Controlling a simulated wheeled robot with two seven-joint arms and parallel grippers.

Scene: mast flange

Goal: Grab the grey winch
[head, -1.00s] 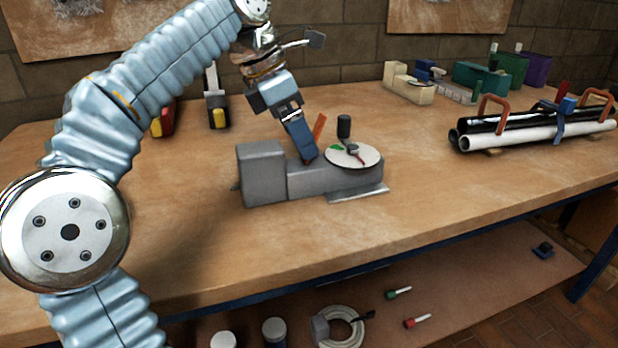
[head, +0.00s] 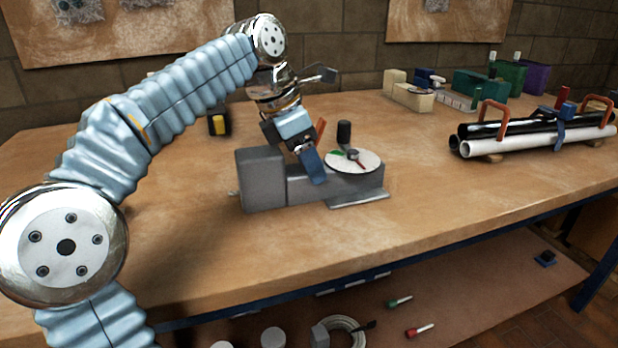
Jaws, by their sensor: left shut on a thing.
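The grey winch (head: 262,182) sits on the wooden workbench, with a block-shaped left end and a lower body to the right. A white disc (head: 366,161) with a black knob (head: 344,131) and a green and red mark is on its right part. My left gripper (head: 313,170) reaches down from above onto the middle of the winch and is shut on it. One blue finger shows in front of the winch body; the other finger is hidden. An orange piece (head: 320,131) stands up just behind the gripper. My right gripper is not in view.
Black and white pipes (head: 535,135) with orange handles lie at the right. Cream, green and purple blocks stand at the back right. A yellow-and-black tool (head: 217,122) is behind my arm. The bench front is clear; a lower shelf holds a cable coil (head: 343,335) and screwdrivers.

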